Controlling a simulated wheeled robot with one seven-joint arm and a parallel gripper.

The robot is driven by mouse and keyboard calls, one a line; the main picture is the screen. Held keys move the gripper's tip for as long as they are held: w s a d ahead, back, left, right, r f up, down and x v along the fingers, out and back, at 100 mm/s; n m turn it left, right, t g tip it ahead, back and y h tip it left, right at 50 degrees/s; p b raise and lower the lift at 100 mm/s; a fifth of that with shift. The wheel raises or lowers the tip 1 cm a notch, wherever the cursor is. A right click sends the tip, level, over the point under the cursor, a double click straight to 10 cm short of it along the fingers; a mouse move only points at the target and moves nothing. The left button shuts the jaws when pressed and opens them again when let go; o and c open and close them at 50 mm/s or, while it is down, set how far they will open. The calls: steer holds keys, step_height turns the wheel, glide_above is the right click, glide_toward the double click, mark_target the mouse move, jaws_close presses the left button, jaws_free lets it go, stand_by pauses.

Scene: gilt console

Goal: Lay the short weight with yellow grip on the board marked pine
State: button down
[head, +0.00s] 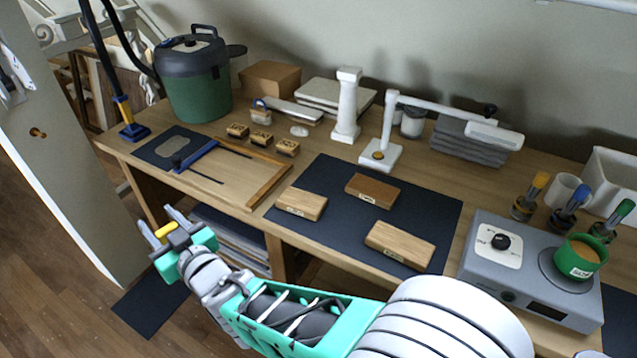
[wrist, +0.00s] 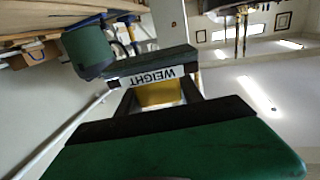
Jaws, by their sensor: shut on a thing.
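My gripper (head: 165,228) is shut on the weight with the yellow grip (head: 166,229), out past the table's front left edge and above the floor. In the wrist view the yellow grip (wrist: 158,95) sits between the fingers, with a dark bar and an upside-down white WEIGHT label beyond it. Three wooden boards lie on the dark mat: a light one at left (head: 301,203), a darker reddish one at the back (head: 372,190) and a larger light one at front right (head: 400,243). Each carries a small label too small to read, so I cannot tell which is pine.
The dark mat (head: 335,173) has bare room between the boards. A wooden tray (head: 224,177) and several small stamped blocks lie left of it. A white lamp-like stand (head: 383,153) is behind; a grey device (head: 478,262) with a green cup is right. A green vacuum (head: 195,95) stands at left.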

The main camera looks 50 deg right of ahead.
steer(key=shift+d+b, duration=0.3)
steer(key=shift+w+d+f+b, duration=0.1)
steer(key=shift+w+d+b, duration=0.15)
steer(key=shift+b, duration=0.1)
steer(key=s+d+r+m+g+h+b, duration=0.15)
steer(key=s+d+m+h, duration=0.3)
steer(key=d, duration=0.95)
steer(key=s+d+r+m+g+h+b, duration=0.1)
steer(key=s+d+m+g+h+b, duration=0.35)
steer(key=d, duration=0.95)
steer(key=s+d+r+m+g+h+b, duration=0.1)
steer(key=s+d+r+m+g+h, duration=0.25)
steer(key=s+d, duration=0.75)
steer(key=s+d+f+m+g+h+b, duration=0.1)
steer(key=s+d+m+g+h, duration=0.25)
steer(key=s+d+g, duration=0.65)
steer(key=t+b, duration=0.2)
steer(key=t, duration=0.2)
glide_above(377, 182)
steer(key=shift+n+h, duration=0.3)
steer(key=shift+n, duration=0.1)
step_height(377, 182, down, 12)
steer(key=shift+w+f, duration=0.1)
